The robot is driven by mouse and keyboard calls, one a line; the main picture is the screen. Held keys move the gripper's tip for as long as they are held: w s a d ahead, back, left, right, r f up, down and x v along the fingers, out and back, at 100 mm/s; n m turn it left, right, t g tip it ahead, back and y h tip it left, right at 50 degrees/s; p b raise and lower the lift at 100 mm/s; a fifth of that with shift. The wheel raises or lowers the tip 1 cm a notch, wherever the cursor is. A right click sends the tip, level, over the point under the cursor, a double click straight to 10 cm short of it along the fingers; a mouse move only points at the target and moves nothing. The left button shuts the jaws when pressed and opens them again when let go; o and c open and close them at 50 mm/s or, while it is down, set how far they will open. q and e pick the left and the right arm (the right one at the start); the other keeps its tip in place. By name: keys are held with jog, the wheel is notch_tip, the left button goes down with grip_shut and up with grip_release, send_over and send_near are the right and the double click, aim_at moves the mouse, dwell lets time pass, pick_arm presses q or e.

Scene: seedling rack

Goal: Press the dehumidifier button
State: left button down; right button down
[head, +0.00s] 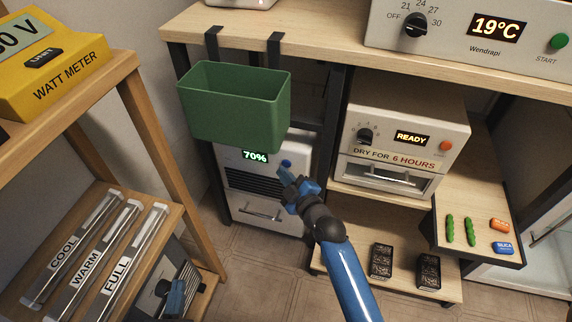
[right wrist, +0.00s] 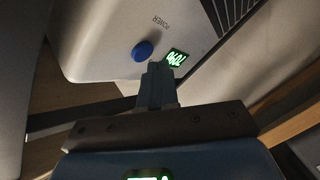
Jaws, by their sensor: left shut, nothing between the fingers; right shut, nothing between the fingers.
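The dehumidifier (head: 262,212) is a white box under the green bin, with a green 70% display (head: 255,156) and a round blue button (head: 287,163). The right wrist view shows the blue button (right wrist: 142,51) near a POWER label, beside the display (right wrist: 176,57). My right gripper (head: 284,173) is shut and empty, its tips just below the button in the head view. In the right wrist view its fingertips (right wrist: 158,68) lie close to the button and display; the gap in depth is unclear.
A green bin (head: 235,110) hangs from the bench just above the dehumidifier. A dryer box (head: 402,140) reading READY stands to the right. A small shelf (head: 477,250) with green and other small items is at the right. A wooden rack (head: 150,110) stands left.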

jog(key=s+a+p, duration=0.2)
jog(key=s+p, duration=0.2)
jog(key=s, duration=0.1)
jog(key=shift+s+p, duration=0.3)
jog(key=shift+s, duration=0.05)
jog(key=shift+d, duration=0.1)
dwell(0.5)
